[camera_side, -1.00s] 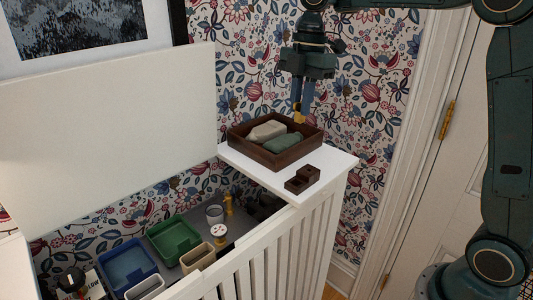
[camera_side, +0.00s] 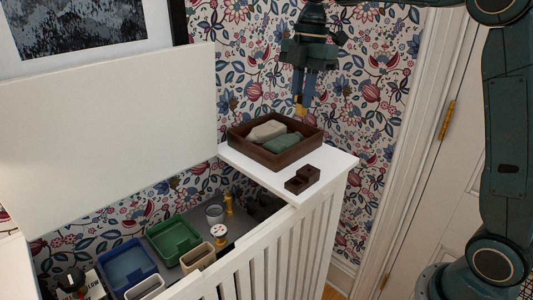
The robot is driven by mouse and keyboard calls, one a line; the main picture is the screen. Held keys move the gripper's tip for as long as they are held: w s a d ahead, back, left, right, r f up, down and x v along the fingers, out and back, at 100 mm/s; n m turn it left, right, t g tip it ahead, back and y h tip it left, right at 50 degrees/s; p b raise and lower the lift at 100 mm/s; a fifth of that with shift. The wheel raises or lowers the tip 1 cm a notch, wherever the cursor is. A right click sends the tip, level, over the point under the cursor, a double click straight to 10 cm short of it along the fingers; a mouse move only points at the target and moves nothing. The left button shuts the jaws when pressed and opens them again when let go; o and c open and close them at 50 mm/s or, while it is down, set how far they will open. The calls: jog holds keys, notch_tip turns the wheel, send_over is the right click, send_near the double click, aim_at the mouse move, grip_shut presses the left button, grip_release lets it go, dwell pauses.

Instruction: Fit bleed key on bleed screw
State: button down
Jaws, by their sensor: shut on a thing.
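My gripper (camera_side: 301,100) is shut on a small brass-coloured piece, the bleed key (camera_side: 299,107), held above the dark wooden tray. Only the lower part of the key shows; the fingers hide the rest. A brass fitting (camera_side: 228,204) stands upright inside the open white radiator cover, low and left of my gripper. It looks like the bleed screw's fitting, but the screw itself is too small to make out. The key and the fitting are well apart.
The wooden tray (camera_side: 236,142) holds a beige block and a green block on the white ledge (camera_side: 335,164). A small dark brown block (camera_side: 302,179) sits in front.

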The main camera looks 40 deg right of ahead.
jog(key=shift+w, duration=0.1)
jog(key=w+a+f+m, duration=0.4)
jog(key=w+f+m, duration=0.5)
jog(key=f, duration=0.1)
jog(key=w+a+f+m+t+h, duration=0.1)
jog(key=w+a+f+m, duration=0.3)
jog(key=w+f+m, duration=0.4)
notch_tip(320, 180, down, 3)
jog(key=shift+w+a+m, duration=0.25)
jog(key=shift+w+m, duration=0.15)
jog(key=shift+m, duration=0.1)
jog(key=shift+f, duration=0.15)
send_over(228, 192)
jog(key=shift+f, duration=2.3)
jog(key=shift+f, duration=1.35)
dwell(0.4)
